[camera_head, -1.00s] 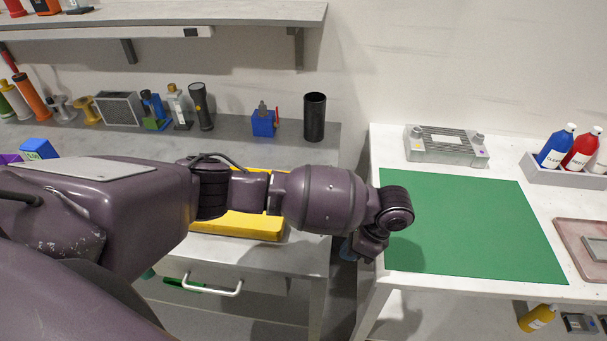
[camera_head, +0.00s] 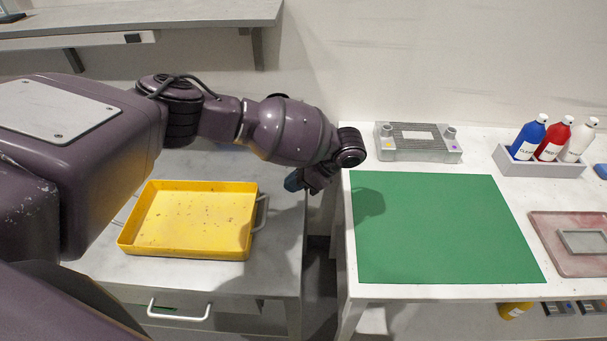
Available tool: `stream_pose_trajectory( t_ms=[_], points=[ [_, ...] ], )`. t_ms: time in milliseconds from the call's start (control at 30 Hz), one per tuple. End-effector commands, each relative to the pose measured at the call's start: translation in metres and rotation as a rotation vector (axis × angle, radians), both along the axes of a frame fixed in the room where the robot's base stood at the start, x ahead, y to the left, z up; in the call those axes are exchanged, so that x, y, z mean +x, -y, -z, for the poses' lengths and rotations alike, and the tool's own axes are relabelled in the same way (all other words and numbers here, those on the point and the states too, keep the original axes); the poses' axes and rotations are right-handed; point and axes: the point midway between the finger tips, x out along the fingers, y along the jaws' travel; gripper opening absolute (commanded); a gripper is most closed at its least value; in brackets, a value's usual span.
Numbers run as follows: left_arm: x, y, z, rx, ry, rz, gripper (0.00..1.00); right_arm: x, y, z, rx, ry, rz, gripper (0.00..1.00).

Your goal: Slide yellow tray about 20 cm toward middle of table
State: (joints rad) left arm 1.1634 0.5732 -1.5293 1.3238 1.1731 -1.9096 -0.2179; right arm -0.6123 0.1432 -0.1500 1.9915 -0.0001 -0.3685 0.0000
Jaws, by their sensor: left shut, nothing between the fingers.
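The yellow tray (camera_head: 190,222) lies flat on the grey left table (camera_head: 275,262), near its front edge. It is shallow and looks empty apart from dark specks on its floor. A grey handle (camera_head: 262,212) stands at its right end. My left arm crosses above and behind it from the left. My left gripper (camera_head: 294,183) is shut and empty, beyond the tray's far right corner and apart from it. The fingertips are small and partly hidden by the wrist. My right gripper is not in view.
A gap separates the left table from the white right table (camera_head: 440,291). That one bears a green mat (camera_head: 440,225), a grey fixture (camera_head: 418,143), a bottle rack (camera_head: 540,168) and a reddish tray (camera_head: 575,262). My arm hides the left table's back. A drawer handle (camera_head: 180,312) juts out below.

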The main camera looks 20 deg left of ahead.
Motion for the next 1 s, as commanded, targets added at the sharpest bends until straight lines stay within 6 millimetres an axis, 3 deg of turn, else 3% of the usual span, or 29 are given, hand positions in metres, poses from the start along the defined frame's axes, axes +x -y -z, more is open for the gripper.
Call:
stream_pose_trajectory(
  t_ms=[233, 500, 1000],
  points=[
    [-0.010, -0.030, 0.031, 0.001, -0.001, 0.001, 0.00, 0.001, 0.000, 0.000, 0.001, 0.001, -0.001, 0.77],
    [-0.019, -0.059, 0.027, -0.001, 0.000, 0.000, 0.00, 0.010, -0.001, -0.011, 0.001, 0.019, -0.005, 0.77],
    [-0.021, -0.065, 0.029, -0.001, -0.001, 0.000, 0.00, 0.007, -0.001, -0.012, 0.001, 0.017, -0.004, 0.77]
  ],
)
